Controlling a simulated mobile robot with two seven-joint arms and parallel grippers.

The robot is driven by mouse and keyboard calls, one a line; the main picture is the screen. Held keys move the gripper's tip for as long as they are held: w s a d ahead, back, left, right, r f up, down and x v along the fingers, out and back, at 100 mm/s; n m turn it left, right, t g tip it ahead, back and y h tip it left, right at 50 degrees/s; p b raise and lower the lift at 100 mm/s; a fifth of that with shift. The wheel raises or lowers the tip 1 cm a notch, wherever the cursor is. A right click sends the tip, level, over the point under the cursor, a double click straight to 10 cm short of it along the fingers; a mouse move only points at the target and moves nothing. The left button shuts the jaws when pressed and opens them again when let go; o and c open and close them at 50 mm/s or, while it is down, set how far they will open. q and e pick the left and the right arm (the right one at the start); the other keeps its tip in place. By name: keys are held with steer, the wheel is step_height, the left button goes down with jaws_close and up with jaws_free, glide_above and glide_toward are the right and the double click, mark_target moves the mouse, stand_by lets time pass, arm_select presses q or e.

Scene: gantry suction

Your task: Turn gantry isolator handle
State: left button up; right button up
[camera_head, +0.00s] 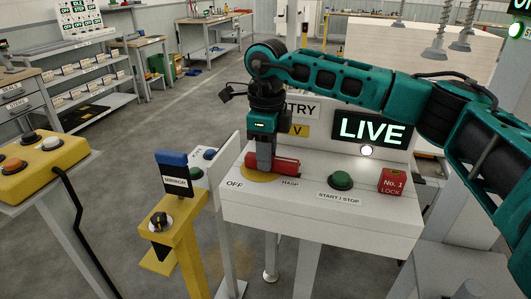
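The gantry isolator is a white box (388,217) on legs. Its red handle (287,166) lies across a yellow disc (258,174), between the labels OFF and HASP, and points right. My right gripper (264,168) comes down from above onto the left part of the handle. Its fingers look closed around or against the handle, but the arm hides part of the contact, so I cannot tell if they grip it. A lit LIVE sign (372,131) stands behind the box. My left gripper is out of view.
A green start/stop button (341,180) and a red No. 1 lock (392,181) sit on the box. A yellow post (183,240) with a black knob stands at its left. A yellow button box (38,160) is at far left. Suction cups (434,50) hang at upper right.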

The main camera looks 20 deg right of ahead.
steer(key=o, duration=0.5)
steer(key=shift+c, duration=0.2)
step_height(320, 180, up, 13)
stand_by(0.4)
